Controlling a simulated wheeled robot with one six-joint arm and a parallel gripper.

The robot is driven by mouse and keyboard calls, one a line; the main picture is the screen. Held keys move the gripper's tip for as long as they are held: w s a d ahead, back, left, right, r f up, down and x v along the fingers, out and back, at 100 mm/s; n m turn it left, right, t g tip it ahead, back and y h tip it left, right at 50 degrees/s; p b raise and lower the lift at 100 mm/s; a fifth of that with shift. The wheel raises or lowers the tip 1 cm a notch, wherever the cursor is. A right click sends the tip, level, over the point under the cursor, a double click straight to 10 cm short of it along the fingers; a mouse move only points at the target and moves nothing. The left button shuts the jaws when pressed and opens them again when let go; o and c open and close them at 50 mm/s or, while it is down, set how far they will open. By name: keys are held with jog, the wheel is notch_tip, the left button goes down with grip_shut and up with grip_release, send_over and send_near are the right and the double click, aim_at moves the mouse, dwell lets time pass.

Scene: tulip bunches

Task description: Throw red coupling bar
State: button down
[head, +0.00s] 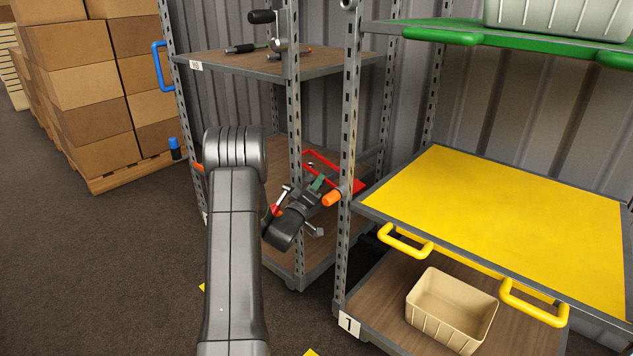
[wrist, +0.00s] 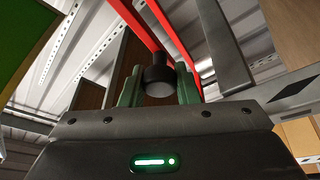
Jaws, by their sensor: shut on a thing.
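The red coupling bar (head: 319,156) shows in the head view as a thin red frame at the left cart, partly hidden behind the cart posts. In the wrist view its two red rails (wrist: 146,24) run up from a dark round end piece (wrist: 159,78). My gripper (head: 319,183) is shut on that end, with its green finger pads (wrist: 159,90) on either side of it. The gripper reaches in beside the cart's front post, at the level between its shelves. The far end of the bar is cut off in the wrist view.
The left cart (head: 255,62) has tools on its top shelf. The right cart (head: 349,323) has a yellow shelf mat (head: 500,215), yellow handles and a beige bin (head: 450,320). Stacked boxes (head: 85,85) stand at the left. The dark floor (head: 95,270) there is mostly clear.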

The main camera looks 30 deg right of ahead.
jog(key=shift+f+n+y, duration=0.7)
jog(key=shift+f+n, duration=0.6)
jog(key=shift+n, duration=0.4)
jog(key=c, duration=1.1)
grip_release()
jog(key=shift+a, duration=0.1)
jog(key=p+v, duration=0.2)
jog(key=v, duration=1.1)
jog(key=shift+s+a+f, duration=0.2)
jog(key=shift+s+f, duration=0.05)
jog(key=shift+f, duration=0.05)
